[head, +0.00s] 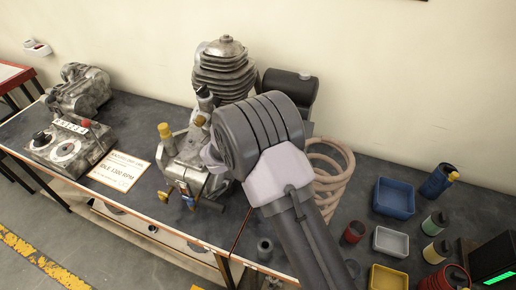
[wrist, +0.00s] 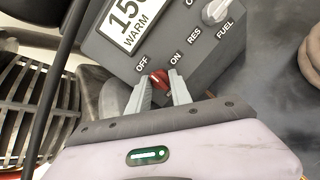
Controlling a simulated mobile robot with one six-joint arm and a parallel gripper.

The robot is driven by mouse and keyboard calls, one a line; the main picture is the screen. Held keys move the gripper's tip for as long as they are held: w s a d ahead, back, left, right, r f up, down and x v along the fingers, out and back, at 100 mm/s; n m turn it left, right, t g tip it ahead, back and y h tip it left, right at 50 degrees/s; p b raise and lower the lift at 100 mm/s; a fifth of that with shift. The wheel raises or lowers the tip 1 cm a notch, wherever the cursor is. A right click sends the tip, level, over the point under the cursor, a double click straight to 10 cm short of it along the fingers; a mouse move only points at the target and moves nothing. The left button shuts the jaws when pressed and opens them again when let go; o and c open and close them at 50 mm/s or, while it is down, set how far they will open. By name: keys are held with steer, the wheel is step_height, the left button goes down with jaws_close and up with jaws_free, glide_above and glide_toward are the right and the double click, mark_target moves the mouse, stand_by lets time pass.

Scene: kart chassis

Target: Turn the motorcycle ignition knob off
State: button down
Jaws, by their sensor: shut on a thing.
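The red ignition knob (wrist: 157,79) shows in the wrist view on a grey panel (wrist: 202,68), just below the printed OFF and ON labels. A pale line on the knob runs roughly up the picture, but I cannot tell which label it points to. My gripper (wrist: 159,84) is shut on the red knob, with one pale finger on each side of it. In the head view my arm's wrist covers the knob and most of the panel, and the gripper's pale edge (head: 211,156) shows beside the engine.
A silver FUEL knob (wrist: 216,11) and a display reading WARM (wrist: 130,22) share the panel. In the head view a finned engine (head: 224,68) stands behind my wrist.

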steer(key=shift+n, duration=0.6)
steer(key=c, duration=1.4)
jaws_free()
steer(key=shift+c, duration=0.2)
steer(key=p+v, duration=0.4)
steer(key=v, duration=1.3)
steer(key=shift+s, duration=0.3)
